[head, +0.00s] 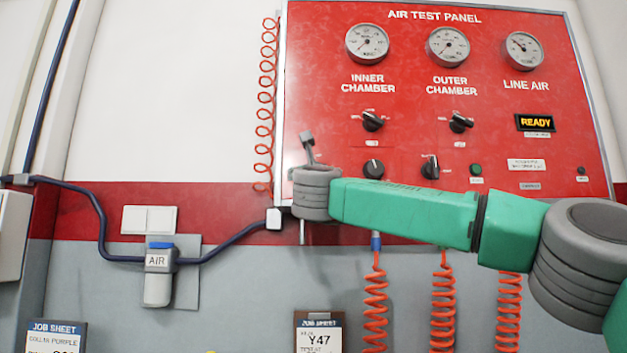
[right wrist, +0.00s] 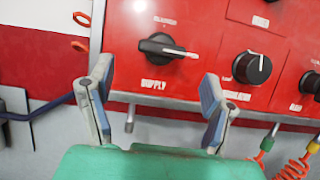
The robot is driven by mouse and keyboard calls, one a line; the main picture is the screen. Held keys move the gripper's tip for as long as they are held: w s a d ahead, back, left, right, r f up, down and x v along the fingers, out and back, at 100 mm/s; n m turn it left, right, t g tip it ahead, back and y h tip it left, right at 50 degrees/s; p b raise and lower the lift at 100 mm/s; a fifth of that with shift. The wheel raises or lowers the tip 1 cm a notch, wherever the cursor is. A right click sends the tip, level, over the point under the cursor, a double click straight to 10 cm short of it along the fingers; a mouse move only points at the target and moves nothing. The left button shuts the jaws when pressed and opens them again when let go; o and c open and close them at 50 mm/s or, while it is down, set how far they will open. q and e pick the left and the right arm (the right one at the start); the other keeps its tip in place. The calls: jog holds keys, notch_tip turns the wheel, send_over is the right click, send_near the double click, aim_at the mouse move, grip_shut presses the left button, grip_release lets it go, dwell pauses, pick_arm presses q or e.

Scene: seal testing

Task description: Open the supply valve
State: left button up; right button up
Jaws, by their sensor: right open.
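The supply valve (right wrist: 163,47) is a black knob on the red panel, with "SUPPLY" printed below it. Its handle lies nearly level, with the white-marked end to the right. My right gripper (right wrist: 158,88) is open and empty, its two fingers spread below and to either side of the knob, apart from it. In the head view my right gripper (head: 308,148) is at the panel's lower left, mostly hidden behind my grey wrist joint. The supply valve is hidden there. My left gripper is not in view.
A round regulator knob (right wrist: 252,67) sits just right of the supply valve. The red air test panel (head: 330,120) carries gauges and switches. A blue hose (head: 235,240) runs to its lower left corner. Orange coiled hoses (head: 375,300) hang below.

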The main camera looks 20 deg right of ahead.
jog(key=shift+v, duration=2.65)
jog(key=shift+a+f, duration=0.1)
